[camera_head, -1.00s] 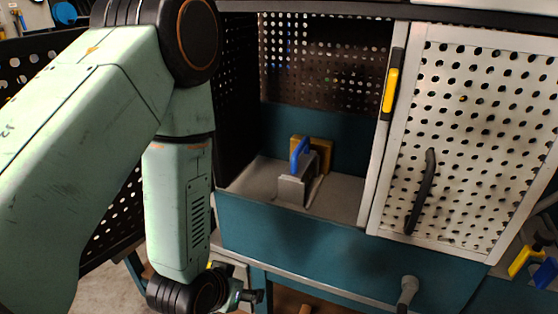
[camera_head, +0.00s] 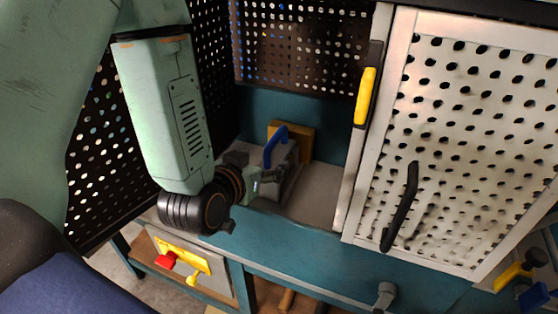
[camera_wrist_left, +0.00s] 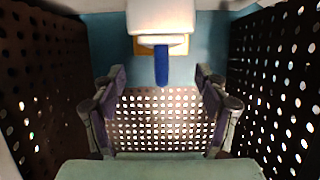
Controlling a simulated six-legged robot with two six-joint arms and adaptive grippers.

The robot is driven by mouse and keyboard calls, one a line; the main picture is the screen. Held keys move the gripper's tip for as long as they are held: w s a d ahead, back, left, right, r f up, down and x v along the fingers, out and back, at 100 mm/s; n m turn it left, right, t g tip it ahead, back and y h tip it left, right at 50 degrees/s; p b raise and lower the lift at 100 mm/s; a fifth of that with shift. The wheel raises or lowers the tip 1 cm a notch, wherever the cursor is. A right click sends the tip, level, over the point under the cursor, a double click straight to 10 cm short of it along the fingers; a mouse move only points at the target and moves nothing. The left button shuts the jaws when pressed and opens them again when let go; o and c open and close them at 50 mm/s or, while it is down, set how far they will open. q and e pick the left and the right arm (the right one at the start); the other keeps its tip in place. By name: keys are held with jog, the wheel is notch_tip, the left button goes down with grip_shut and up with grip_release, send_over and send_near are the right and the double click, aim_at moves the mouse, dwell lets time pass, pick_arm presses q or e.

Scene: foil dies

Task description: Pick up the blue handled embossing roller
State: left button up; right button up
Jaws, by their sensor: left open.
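The embossing roller has a blue handle (camera_head: 275,147) and stands in the open cabinet bay, beside grey blocky parts. In the left wrist view its blue handle (camera_wrist_left: 162,66) points down between the fingers from a pale block (camera_wrist_left: 160,18). My left gripper (camera_head: 268,178) is at the bay's front, just in front of the handle, and partly covers the grey parts below it. In the left wrist view the gripper (camera_wrist_left: 161,76) is open, with one finger on each side of the handle and visible gaps. My right gripper is not in view.
A tan block (camera_head: 302,132) stands behind the handle. Perforated dark panels (camera_head: 300,45) wall the bay. A white perforated door (camera_head: 460,140) with a black handle (camera_head: 402,208) bounds it at right. Bare grey shelf (camera_head: 318,195) lies right of the roller.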

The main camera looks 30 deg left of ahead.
aim_at(274, 157)
pick_arm(q)
jog(key=shift+w+a+f, duration=0.15)
jog(key=shift+w+f, duration=0.05)
jog(key=shift+w, duration=0.05)
jog(key=shift+b+x, duration=0.8)
jog(key=shift+x, duration=0.05)
jog(key=shift+w+d+f, duration=0.15)
jog(key=shift+w+d, duration=0.15)
jog(key=shift+d, duration=0.1)
jog(key=shift+w+f, duration=0.15)
jog(key=shift+w, duration=0.2)
jog(key=w, duration=0.1)
jog(key=w+a+f, duration=0.1)
jog(key=shift+w+a+f, duration=0.15)
jog(key=shift+w+f, duration=0.25)
jog(key=shift+w, duration=0.2)
jog(key=shift+w+d, duration=0.2)
jog(key=shift+d, duration=0.1)
jog(key=shift+s, duration=0.1)
jog(key=shift+c, duration=0.7)
jog(key=shift+a, duration=0.25)
jog(key=c, duration=0.3)
jog(key=shift+d, duration=0.25)
jog(key=c, duration=0.6)
jog(key=shift+a, duration=0.15)
grip_shut()
jog(key=shift+w, duration=0.2)
